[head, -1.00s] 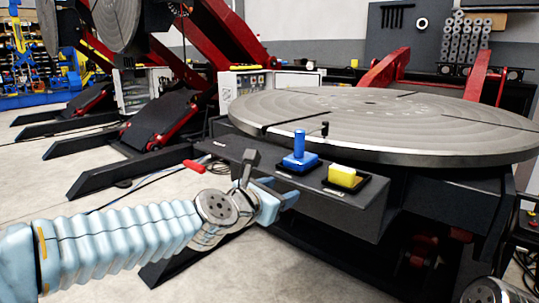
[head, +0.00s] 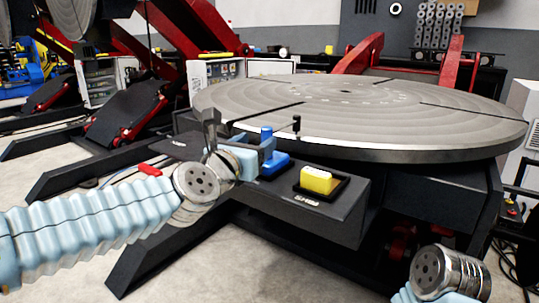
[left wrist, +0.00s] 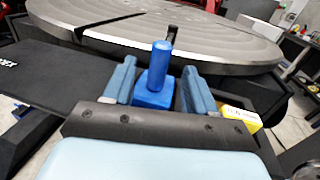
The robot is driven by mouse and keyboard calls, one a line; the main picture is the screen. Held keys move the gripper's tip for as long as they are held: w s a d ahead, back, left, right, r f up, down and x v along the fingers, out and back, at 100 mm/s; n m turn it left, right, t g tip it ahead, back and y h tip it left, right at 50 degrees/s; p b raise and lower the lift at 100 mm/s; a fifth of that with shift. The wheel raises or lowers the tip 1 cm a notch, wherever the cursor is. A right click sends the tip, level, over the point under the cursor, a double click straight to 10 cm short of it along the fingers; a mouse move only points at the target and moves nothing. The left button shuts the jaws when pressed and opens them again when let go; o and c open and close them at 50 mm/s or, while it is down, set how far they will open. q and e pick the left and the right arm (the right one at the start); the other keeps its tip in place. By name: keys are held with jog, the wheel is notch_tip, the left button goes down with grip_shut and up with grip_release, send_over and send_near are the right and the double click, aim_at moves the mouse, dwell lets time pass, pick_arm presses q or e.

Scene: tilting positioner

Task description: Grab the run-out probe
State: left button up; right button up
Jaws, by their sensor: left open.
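The run-out probe looks to be the blue piece with an upright round handle on a block base (head: 277,166), standing on the dark shelf at the front of the turntable. My left gripper (head: 270,149) is open, with its fingers at the blue piece. In the left wrist view the blue handle (left wrist: 160,65) rises between the two spread fingers (left wrist: 157,82), with gaps visible on both sides of it. The base is partly hidden by the gripper in the head view. My right gripper is out of view; only part of my right arm shows at the lower right.
A yellow block (head: 316,180) sits in a black holder just right of the blue piece. The large round turntable (head: 420,125) rises behind the shelf (head: 340,208). A small black upright piece (head: 297,125) stands near its rim. A red-handled item (head: 149,169) is at the shelf's left.

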aim_at(264, 138)
pick_arm(q)
jog(key=p+x, duration=0.1)
jog(key=x, duration=0.5)
jog(key=shift+f, duration=0.15)
jog(key=shift+c, duration=0.3)
grip_shut()
dwell(0.6)
dwell(0.4)
